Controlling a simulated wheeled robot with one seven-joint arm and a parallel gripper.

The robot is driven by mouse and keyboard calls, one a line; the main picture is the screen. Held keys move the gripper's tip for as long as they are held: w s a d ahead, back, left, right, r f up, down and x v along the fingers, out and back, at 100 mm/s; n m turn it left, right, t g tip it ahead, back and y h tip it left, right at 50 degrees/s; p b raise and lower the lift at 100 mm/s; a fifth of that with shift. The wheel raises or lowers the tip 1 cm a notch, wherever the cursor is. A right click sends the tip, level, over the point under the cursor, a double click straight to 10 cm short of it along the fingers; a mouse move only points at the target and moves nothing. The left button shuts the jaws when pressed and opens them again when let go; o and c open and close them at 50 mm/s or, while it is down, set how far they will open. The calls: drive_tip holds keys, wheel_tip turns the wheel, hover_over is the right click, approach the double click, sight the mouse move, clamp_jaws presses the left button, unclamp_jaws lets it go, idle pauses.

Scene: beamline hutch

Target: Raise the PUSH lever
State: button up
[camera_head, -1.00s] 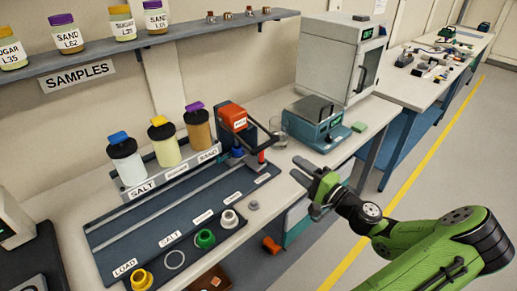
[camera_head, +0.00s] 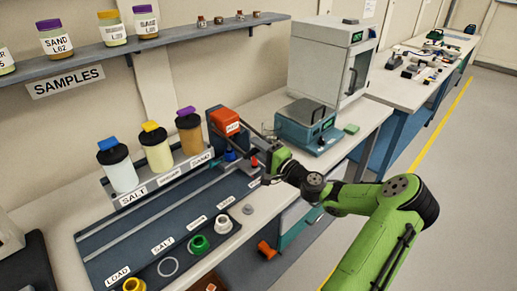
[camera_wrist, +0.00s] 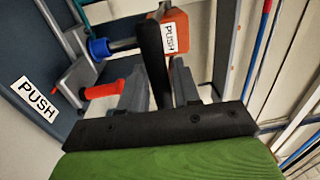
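The PUSH lever has an orange head (camera_head: 225,122) with a white label, near the back right end of the dark rack. In the wrist view the orange head (camera_wrist: 176,31) is at top centre, with a thick black handle bar (camera_wrist: 152,50) in front of it. My gripper (camera_head: 257,150) is at the lever's front side. In the wrist view its grey fingers (camera_wrist: 160,86) lie close on both sides of the black bar and appear shut on it. In the head view my gripper's tips are small and partly hidden against the lever.
A red plunger (camera_wrist: 102,89) and a blue collar (camera_wrist: 99,48) are left of my fingers. Jars (camera_head: 156,152) stand behind the rack. A balance (camera_head: 306,125) and a white cabinet (camera_head: 325,62) stand to the right.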

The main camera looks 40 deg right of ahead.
clamp_jaws()
